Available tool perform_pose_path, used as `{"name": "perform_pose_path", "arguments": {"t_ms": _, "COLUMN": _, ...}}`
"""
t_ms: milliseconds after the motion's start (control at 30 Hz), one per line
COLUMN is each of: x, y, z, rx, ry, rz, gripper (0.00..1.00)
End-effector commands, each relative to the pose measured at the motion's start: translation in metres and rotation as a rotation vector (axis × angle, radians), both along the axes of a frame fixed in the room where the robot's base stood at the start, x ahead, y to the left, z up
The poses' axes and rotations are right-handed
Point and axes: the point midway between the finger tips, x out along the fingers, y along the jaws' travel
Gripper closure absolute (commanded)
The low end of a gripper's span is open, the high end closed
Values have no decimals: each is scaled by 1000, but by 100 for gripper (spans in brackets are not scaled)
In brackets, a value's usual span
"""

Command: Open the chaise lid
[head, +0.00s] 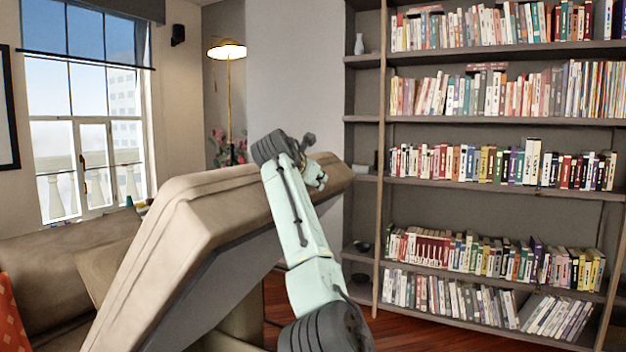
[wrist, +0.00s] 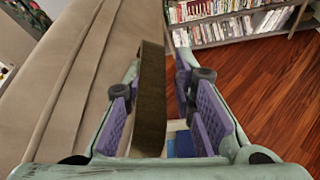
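The chaise lid (head: 190,215), a thick beige cushioned panel, stands raised and steeply tilted in the head view. Its upper edge is at the right, by my arm. In the wrist view the lid's fabric (wrist: 70,85) fills the left side. My gripper (wrist: 163,95) has its purple-padded fingers apart, one on each side of a narrow brown strip (wrist: 151,100) that looks like the lid's edge. A gap shows between the strip and the right finger; contact on the left is unclear. In the head view my arm partly hides the gripper and the lid's upper edge.
The sofa (head: 50,260) lies at the left, with an orange cushion (head: 8,312). A tall bookshelf (head: 490,120) full of books fills the right. A floor lamp (head: 228,50) stands behind the lid. Bare wooden floor (wrist: 250,80) lies between chaise and shelf.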

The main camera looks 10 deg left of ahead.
Motion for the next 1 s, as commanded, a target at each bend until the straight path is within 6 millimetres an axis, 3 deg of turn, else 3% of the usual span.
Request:
{"name": "perform_pose_path", "arguments": {"t_ms": 367, "x": -9, "y": 1, "z": 2, "rx": -1, "ry": 3, "rz": -2, "gripper": 79}}
{"name": "perform_pose_path", "arguments": {"t_ms": 800, "x": -85, "y": 17, "z": 35, "rx": -1, "ry": -3, "rz": -1, "gripper": 79}}
{"name": "perform_pose_path", "arguments": {"t_ms": 1000, "x": -106, "y": 21, "z": 43, "rx": 0, "ry": -1, "rz": 0, "gripper": 79}}
